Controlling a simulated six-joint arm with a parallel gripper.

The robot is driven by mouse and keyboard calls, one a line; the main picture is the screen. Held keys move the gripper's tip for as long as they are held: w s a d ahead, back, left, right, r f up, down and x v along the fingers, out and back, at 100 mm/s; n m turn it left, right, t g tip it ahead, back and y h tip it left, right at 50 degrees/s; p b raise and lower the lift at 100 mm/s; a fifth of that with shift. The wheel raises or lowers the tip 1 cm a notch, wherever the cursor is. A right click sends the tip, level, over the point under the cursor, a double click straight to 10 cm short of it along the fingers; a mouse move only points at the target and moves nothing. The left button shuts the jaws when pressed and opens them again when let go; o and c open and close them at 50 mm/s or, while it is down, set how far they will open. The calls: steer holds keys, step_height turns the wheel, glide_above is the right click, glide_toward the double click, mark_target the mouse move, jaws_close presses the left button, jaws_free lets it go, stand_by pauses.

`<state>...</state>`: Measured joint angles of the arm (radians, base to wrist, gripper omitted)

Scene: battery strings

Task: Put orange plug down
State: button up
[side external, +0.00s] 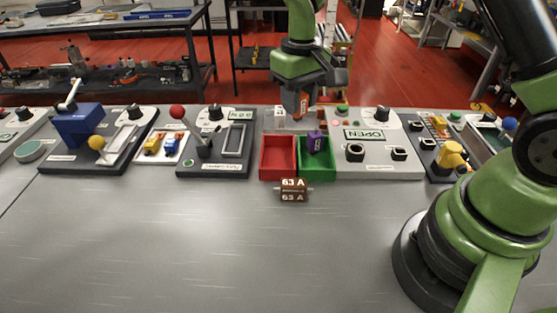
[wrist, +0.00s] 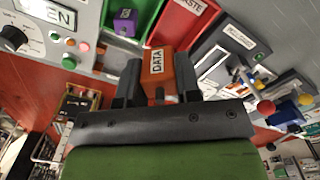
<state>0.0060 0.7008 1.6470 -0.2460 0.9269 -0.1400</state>
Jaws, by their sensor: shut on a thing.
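The orange plug (wrist: 157,68), labelled DATA, is between the fingers of my gripper (wrist: 158,88) in the wrist view. In the side view my gripper (side external: 302,92) points down and holds the orange plug (side external: 296,104) behind the red and green bins. The plug's lower end is small here, and I cannot tell whether it touches anything. A purple block (side external: 316,143) stands in the green bin (side external: 318,173); it also shows in the wrist view (wrist: 125,22).
The red bin (side external: 277,171) is left of the green bin. A brown 63 A part (side external: 293,190) lies in front of them. The OPEN panel (side external: 378,165) stands right, a lever panel (side external: 213,168) left. The front table is clear.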

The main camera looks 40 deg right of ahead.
steer(key=w+a+n, duration=0.1)
steer(key=a, duration=0.3)
glide_toward(277, 152)
steer(key=shift+s+a+f, duration=0.85)
steer(key=shift+s+a, duration=0.15)
steer(key=shift+s, duration=0.1)
steer(key=shift+s+a+f, duration=0.85)
steer(key=shift+s+a, duration=0.1)
steer(key=shift+s, duration=0.1)
steer(key=shift+f, duration=0.3)
steer(key=shift+f, duration=0.35)
steer(key=o, duration=1)
steer(key=shift+a, duration=0.1)
step_height(277, 152, up, 14)
steer(key=shift+f, duration=0.25)
